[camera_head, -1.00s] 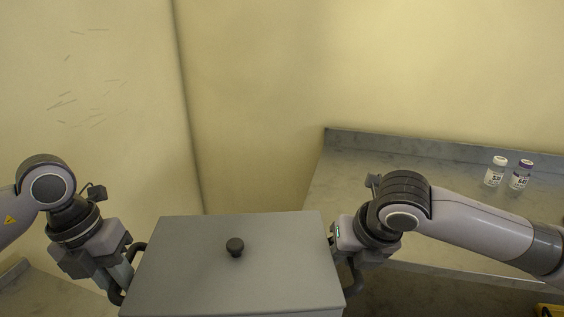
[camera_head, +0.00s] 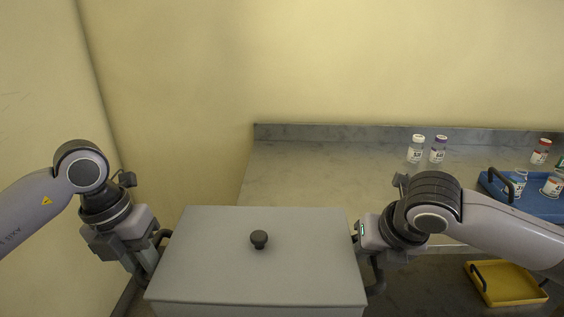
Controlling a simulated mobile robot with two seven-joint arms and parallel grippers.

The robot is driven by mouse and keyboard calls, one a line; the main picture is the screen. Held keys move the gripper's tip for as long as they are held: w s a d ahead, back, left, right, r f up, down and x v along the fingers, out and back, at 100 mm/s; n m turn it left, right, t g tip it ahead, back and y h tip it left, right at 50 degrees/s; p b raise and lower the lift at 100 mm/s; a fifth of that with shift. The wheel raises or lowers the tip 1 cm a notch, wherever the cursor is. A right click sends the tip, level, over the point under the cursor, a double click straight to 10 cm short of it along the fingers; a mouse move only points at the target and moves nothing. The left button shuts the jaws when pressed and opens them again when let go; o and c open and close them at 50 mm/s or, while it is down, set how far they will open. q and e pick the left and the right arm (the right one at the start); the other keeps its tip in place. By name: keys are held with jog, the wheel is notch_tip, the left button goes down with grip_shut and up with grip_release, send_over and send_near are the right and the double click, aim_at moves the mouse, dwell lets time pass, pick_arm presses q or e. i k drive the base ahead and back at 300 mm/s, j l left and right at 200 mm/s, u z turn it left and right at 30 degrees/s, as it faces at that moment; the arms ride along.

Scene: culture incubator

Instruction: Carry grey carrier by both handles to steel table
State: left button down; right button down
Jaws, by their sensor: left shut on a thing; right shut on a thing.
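The grey carrier (camera_head: 210,265) is a box with a flat lid and a dark round knob (camera_head: 259,239), held level at the bottom of the head view. My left gripper (camera_head: 150,262) is shut on its dark left handle (camera_head: 160,240). My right gripper (camera_head: 372,262) is shut on its right handle (camera_head: 377,284), partly hidden by the gripper. The steel table (camera_head: 300,178) stands behind the carrier against the wall, its left end roughly above the carrier's middle-left. The carrier hides part of the table's front edge.
Two white-labelled bottles (camera_head: 416,149) (camera_head: 438,149) stand on the table at the back. A blue tray (camera_head: 535,204) with bottles and a red-capped bottle (camera_head: 541,151) are at the right. A yellow tray (camera_head: 505,285) lies lower down at right. The table's left part is bare.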

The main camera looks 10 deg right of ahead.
aim_at(357, 202)
jog(key=i+l, duration=0.55)
jog(key=l, duration=0.15)
jog(key=i+l, duration=0.5)
jog(key=l, duration=0.2)
